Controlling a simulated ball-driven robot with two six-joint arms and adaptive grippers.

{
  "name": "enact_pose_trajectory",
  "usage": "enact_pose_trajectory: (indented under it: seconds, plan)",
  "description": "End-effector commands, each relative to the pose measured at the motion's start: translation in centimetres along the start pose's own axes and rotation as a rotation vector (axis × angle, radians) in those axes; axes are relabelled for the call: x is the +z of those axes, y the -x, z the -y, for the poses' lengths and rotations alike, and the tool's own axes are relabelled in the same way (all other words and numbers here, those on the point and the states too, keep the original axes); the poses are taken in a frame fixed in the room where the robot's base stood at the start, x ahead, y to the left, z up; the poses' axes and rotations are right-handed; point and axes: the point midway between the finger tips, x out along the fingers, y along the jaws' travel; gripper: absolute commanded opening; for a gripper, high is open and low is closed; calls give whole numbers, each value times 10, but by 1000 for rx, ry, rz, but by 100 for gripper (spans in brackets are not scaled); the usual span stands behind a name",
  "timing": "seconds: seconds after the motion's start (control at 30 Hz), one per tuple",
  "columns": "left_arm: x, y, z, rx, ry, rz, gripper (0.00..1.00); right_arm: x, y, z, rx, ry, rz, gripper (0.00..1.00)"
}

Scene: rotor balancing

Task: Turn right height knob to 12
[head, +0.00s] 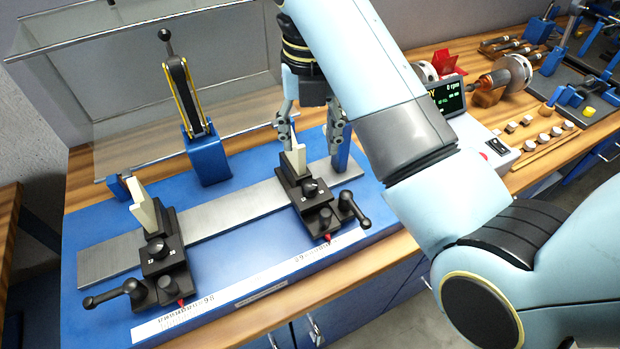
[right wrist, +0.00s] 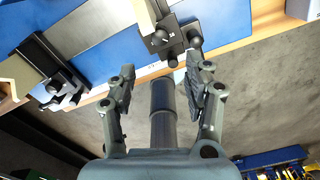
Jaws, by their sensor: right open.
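The right carriage (head: 296,187) is a black block with a cream upright on the steel rail of the blue balancing stand. A round black knob (head: 315,187) with small white marks sits on top of it; its reading is too small to tell. In the right wrist view this knob (right wrist: 158,38) shows at the upper middle, beyond the fingertips. My right gripper (head: 310,132) is open and empty, pointing down at the back end of the right carriage, behind the knob and apart from it. Its two spread fingers (right wrist: 160,78) show in the right wrist view. My left gripper is out of view.
The left carriage (head: 165,262) has a similar cream upright, knobs and a crank. A blue post with a black lever (head: 207,155) stands behind the rail. A clear guard (head: 130,80) is at the back. A display box (head: 447,97) and tools stand at the right.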

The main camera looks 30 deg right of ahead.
Motion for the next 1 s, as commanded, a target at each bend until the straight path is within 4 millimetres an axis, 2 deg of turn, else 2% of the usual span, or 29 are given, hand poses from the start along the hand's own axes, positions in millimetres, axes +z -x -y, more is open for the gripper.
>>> enact_pose_trajectory:
  seconds: [0.1, 0.27, 0.37, 0.7, 0.83, 1.0]
  plan:
    - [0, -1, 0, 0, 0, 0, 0, 0, -1, 0, 0, 142, 0, 51]
    - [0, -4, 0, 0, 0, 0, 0, -1, -11, 1, -2, 191, -3, 51]
    - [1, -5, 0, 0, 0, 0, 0, -1, -25, 1, -3, 190, -5, 51]
    - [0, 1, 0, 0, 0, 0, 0, -1, -88, 1, -2, 187, -4, 51]
    - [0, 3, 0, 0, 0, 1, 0, -1, -103, 1, -2, 187, -3, 51]
    - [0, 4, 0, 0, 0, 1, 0, -1, -111, 1, -1, 187, -2, 51]
